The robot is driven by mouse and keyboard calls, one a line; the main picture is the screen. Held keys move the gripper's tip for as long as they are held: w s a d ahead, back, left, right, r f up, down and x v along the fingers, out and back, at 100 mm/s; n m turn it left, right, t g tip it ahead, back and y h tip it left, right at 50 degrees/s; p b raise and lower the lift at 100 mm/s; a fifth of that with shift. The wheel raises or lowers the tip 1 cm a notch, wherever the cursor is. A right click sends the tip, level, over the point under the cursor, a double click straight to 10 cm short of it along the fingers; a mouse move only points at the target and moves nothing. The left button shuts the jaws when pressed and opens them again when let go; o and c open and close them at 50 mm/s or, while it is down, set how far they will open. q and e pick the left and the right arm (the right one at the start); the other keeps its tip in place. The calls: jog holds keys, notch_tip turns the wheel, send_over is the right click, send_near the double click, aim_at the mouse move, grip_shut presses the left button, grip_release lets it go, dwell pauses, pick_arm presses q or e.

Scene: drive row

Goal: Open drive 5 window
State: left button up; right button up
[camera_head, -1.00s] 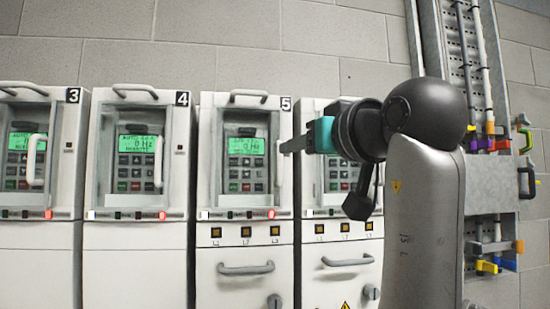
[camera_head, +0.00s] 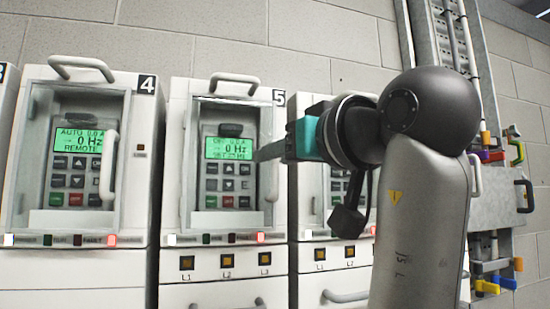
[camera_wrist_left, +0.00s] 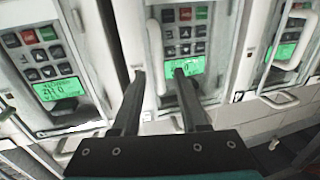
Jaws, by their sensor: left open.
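Drive 5 (camera_head: 180,265) is a white cabinet with the label 5 at its top right corner. Its clear window (camera_head: 245,122) appears shut over a keypad with a lit green display. The window's upright handle (camera_head: 270,182) is on the window's right side. My left gripper (camera_head: 260,152), with a teal body, is at the upper end of this handle and partly covers it. In the left wrist view, which is turned over, my left gripper's two dark fingers (camera_wrist_left: 158,74) are apart. The handle (camera_wrist_left: 155,50) shows between their tips; contact is not clear. My right gripper is out of view.
Drive 4 (camera_head: 90,275) stands to the left with its own window handle (camera_head: 108,165). Another drive (camera_head: 310,225) stands to the right, partly behind my arm. A grey cable panel (camera_head: 490,205) with coloured clips is at the far right.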

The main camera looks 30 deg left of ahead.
pick_arm(q)
jog(key=shift+s+d, duration=0.1)
jog(key=shift+d, duration=0.05)
jog(key=shift+c, duration=0.4)
grip_shut()
dwell(0.9)
